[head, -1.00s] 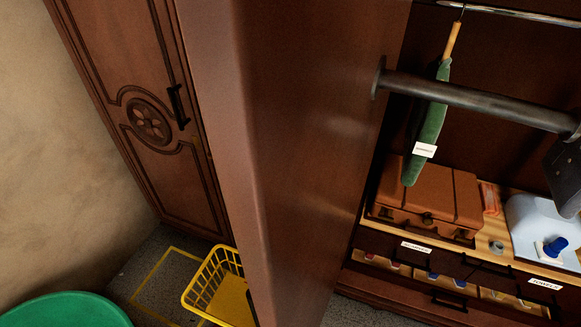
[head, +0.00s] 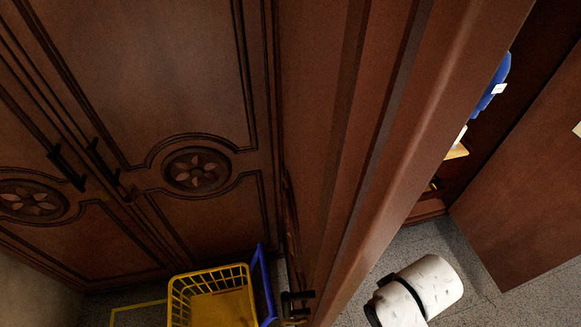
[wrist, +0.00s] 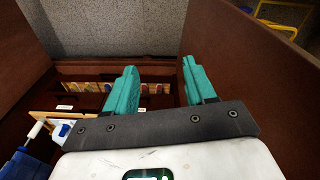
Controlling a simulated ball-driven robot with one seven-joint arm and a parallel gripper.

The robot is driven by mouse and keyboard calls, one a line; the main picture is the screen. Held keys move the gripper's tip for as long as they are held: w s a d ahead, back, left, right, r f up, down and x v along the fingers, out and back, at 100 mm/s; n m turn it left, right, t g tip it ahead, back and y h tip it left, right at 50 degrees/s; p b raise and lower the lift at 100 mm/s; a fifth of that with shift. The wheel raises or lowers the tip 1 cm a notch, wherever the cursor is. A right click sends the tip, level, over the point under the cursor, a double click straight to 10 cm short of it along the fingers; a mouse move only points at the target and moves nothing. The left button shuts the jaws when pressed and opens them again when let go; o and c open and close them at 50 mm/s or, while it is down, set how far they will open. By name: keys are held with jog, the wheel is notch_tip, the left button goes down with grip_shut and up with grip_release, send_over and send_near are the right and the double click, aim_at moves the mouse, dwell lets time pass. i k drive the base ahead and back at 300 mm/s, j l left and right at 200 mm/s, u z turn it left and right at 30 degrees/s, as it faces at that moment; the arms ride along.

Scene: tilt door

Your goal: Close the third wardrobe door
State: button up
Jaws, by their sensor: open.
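A brown wardrobe door (head: 335,130) stands open across the middle of the head view, seen steeply from its outer side, with a dark handle (head: 297,302) low down. It appears to be the task's door, though no number shows. In the wrist view, a brown panel (wrist: 235,50), probably this door, rises to the right of my gripper (wrist: 160,82). My gripper's teal fingers are apart with nothing between them, inside or in front of the open wardrobe. Contact with the panel cannot be told. The head view does not show the fingers.
Closed carved doors (head: 200,90) fill the left. A yellow basket (head: 218,300) stands on the floor beside the open door. Another brown panel (head: 530,170) stands at the right. Part of my white arm is between them. A shelf (wrist: 45,122) with bottles lies left of my gripper.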

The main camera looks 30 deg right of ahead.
aim_at(374, 96)
jog(key=k+j+u, duration=0.2)
jog(key=j+u, duration=0.25)
jog(key=i+j+u, duration=0.3)
jog(key=k, duration=0.1)
